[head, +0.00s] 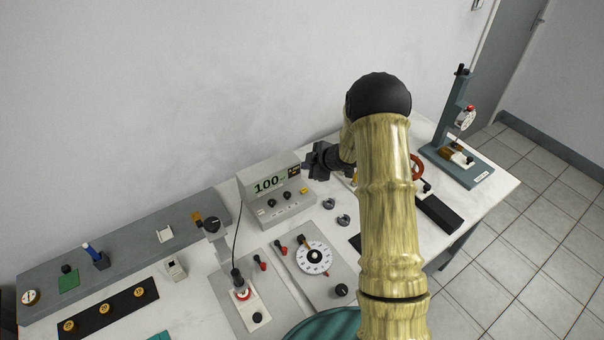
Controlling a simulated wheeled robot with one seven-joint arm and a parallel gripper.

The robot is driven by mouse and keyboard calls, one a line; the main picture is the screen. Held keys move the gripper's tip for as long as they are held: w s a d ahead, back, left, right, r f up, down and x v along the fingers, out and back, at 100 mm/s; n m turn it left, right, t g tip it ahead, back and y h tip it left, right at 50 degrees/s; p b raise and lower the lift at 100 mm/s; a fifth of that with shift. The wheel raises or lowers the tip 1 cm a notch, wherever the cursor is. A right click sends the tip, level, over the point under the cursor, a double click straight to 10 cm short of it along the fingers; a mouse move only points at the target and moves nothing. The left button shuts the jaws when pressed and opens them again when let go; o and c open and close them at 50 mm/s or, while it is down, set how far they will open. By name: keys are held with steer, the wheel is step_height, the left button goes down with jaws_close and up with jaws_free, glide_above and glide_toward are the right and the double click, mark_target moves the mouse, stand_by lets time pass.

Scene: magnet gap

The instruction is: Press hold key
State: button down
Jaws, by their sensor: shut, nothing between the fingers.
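A grey bench meter (272,192) stands at the back of the table, its green display reading 100. Its front has two dark knobs and a small yellow key (303,191) at the lower right. I cannot read the label to tell whether this is the hold key. My gripper (308,168) is dark, shut and empty. It shows beside the meter's upper right corner, in front of a dark patch on the panel. I cannot tell whether it touches the meter. My arm hides part of the table to the right.
A white dial (314,257) on a grey plate and a probe stand (241,289) with a cable lie in front of the meter. Two dark rings (343,220) lie to its right. A teal press stand (459,140) is at the far right. A grey shelf (130,255) runs along the left back.

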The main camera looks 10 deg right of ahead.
steer(key=shift+r, duration=0.1)
steer(key=b, duration=0.8)
glide_above(304, 190)
steer(key=f, duration=0.5)
steer(key=d+f, duration=0.1)
steer(key=f, duration=0.1)
steer(key=shift+s+f, duration=0.4)
steer(key=shift+f, duration=0.55)
steer(key=shift+a+f, duration=0.1)
stand_by(0.7)
steer(key=shift+f+b, duration=0.3)
steer(key=shift+f, duration=0.45)
stand_by(0.7)
steer(key=shift+r, duration=0.15)
steer(key=shift+r+p, duration=0.65)
steer(key=shift+r, duration=0.1)
